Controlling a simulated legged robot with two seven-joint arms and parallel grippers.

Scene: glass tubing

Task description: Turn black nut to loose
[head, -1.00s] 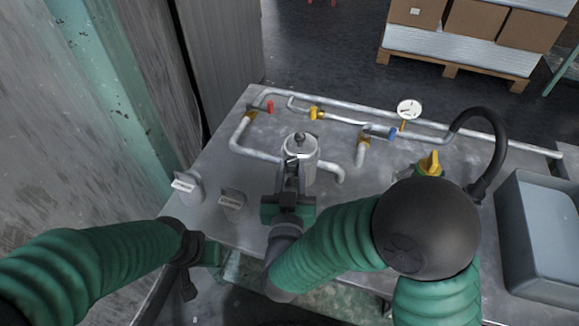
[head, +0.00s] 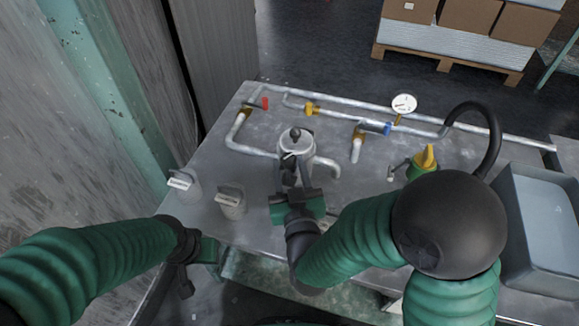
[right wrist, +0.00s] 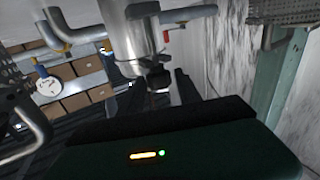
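A metal canister (head: 296,142) with a dark knob on top stands among the pipes on the table. The black nut (head: 288,157) is on its near side, small and partly hidden by my right gripper. In the right wrist view the black nut (right wrist: 158,78) shows below the canister (right wrist: 135,35). My right gripper (head: 292,172) is in front of the canister, its dark fingers apart and pointing at the nut. In the wrist view the nut appears between the fingertips; I cannot tell whether they touch it. My left gripper (head: 187,284) hangs near the table's front left edge, its fingers unclear.
Metal pipes (head: 385,118) with red, yellow and blue valve handles and a white gauge (head: 404,104) run behind the canister. Two small grey containers (head: 231,201) stand at the left. A grey bin (head: 540,225) and a yellow-topped valve (head: 427,158) are at the right.

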